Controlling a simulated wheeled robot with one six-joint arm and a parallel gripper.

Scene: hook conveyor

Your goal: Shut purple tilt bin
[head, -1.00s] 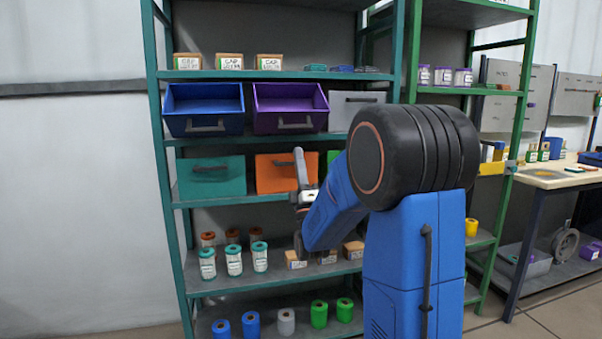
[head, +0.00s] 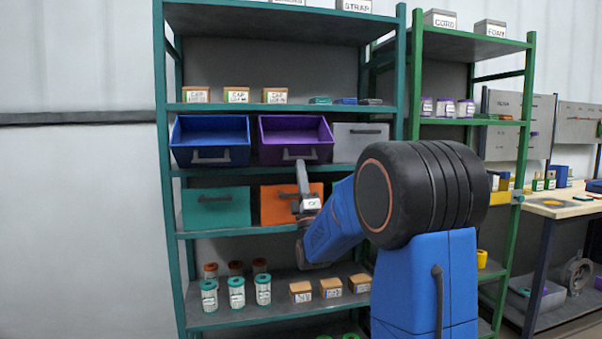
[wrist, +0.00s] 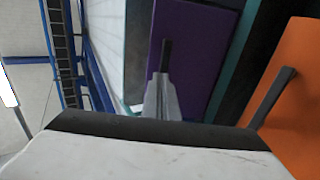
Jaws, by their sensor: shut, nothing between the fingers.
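The purple tilt bin (head: 282,152) is tilted open on the teal shelf rack, its inside showing and its dark handle (head: 312,154) on the front. My gripper (head: 302,170) is shut and empty, pointing up in front of the bin's lower front edge. In the wrist view, the purple front (wrist: 203,45) fills the upper middle. The shut fingers of my gripper (wrist: 162,85) reach close to the handle (wrist: 166,55). I cannot tell whether they touch it.
An open blue bin (head: 210,140) stands left of the purple one, a shut grey bin (head: 345,143) right. Below are shut teal (head: 216,206) and orange bins (head: 275,205); the orange one also shows close on the right of the wrist view (wrist: 300,85).

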